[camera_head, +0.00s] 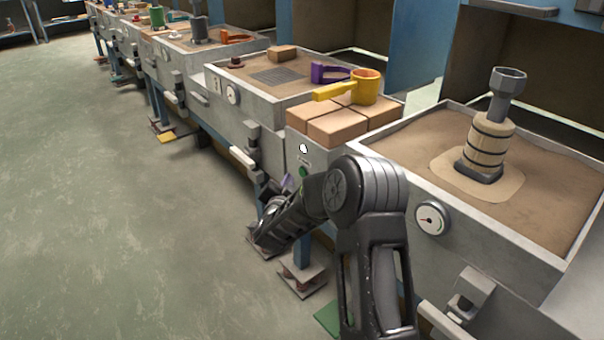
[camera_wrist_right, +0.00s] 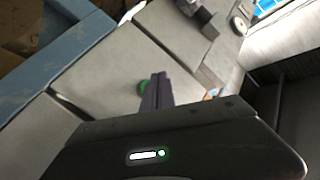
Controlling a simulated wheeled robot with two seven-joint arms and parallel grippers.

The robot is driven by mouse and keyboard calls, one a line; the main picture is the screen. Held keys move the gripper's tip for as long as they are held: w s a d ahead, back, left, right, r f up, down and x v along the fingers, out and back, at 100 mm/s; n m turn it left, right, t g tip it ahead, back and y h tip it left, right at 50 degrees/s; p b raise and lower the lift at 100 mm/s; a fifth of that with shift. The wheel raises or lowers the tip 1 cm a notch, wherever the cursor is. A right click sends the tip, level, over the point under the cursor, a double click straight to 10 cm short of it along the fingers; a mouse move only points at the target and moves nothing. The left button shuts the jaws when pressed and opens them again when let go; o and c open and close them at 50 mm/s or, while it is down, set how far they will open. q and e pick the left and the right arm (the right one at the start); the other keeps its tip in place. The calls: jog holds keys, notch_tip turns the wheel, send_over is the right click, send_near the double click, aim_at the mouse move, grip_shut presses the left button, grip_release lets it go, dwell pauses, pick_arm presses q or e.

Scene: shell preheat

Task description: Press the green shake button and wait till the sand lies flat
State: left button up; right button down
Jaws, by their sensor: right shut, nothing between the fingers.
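The green button (camera_head: 303,172) is on the grey front panel under the bricks, and it also shows in the right wrist view (camera_wrist_right: 143,88). My right gripper (camera_head: 287,182) is shut and empty. In the right wrist view its dark fingers (camera_wrist_right: 158,77) overlap the button's edge; I cannot tell whether they touch it. The sand (camera_head: 410,143) in the nearest box looks mostly level, with a pale patch around a banded shell-like part standing in it (camera_head: 487,147). My left gripper is not in view.
A yellow ladle (camera_head: 366,86) rests on tan bricks (camera_head: 337,125) above the panel. A round gauge (camera_head: 432,218) is on the nearest box's front. A purple tool (camera_head: 328,73) lies in the box behind. The floor at left is clear.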

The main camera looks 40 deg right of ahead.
jog(key=shift+a, duration=1.75)
